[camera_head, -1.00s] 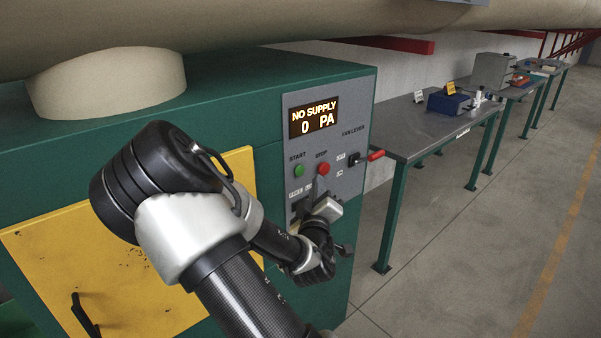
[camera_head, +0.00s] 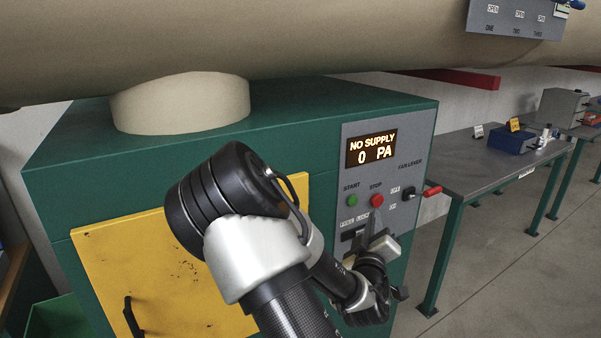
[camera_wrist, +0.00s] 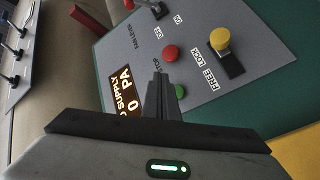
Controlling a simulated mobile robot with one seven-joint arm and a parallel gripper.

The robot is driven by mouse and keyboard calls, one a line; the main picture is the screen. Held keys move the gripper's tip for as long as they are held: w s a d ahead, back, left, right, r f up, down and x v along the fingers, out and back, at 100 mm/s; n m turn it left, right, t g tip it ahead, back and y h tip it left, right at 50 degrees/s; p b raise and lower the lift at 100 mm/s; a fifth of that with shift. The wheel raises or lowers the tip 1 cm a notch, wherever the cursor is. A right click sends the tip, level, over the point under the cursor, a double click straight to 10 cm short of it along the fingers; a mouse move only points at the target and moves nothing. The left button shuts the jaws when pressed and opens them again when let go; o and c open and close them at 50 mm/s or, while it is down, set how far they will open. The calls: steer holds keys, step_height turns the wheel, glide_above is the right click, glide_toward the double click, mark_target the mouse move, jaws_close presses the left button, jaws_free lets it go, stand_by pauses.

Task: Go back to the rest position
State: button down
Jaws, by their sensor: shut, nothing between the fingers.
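My gripper (camera_head: 374,222) is in front of the grey control panel (camera_head: 415,143), just below the red stop button (camera_head: 377,201). In the wrist view its fingers (camera_wrist: 160,82) are together and empty, pointing at the panel. There the stop button (camera_wrist: 170,53) lies just beyond the tips and the green start button (camera_wrist: 181,91) is beside them. I cannot tell whether the tips touch the panel. The display (camera_head: 371,150) reads "NO SUPPLY 0 PA". A yellow knob (camera_wrist: 219,38) marked free and lock shows in the wrist view.
The panel is on a green cabinet (camera_head: 290,107) with a yellow door (camera_head: 190,260), under a large beige duct (camera_head: 300,40). The fan lever's red handle (camera_head: 433,190) sticks out at the right. A grey table (camera_head: 462,160) stands beyond it. Open floor (camera_head: 490,270) lies at right.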

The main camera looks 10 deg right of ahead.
steer(key=s+a+r+m+g+y+p, duration=0.6)
steer(key=s+a+r+g+y+p, duration=0.3)
steer(key=a, duration=0.3)
steer(key=s+a+r, duration=0.1)
steer(key=s+r, duration=0.2)
steer(key=s, duration=0.3)
steer(key=s+a+r+n+g+p, duration=0.1)
steer(key=s+a+r, duration=0.1)
steer(key=s+r, duration=0.2)
steer(key=s+a+r+g+p, duration=0.1)
steer(key=s+r, duration=0.2)
steer(key=s, duration=0.7)
steer(key=shift+a+r+h, duration=0.15)
steer(key=shift+r+h, duration=0.2)
steer(key=shift+h, duration=0.05)
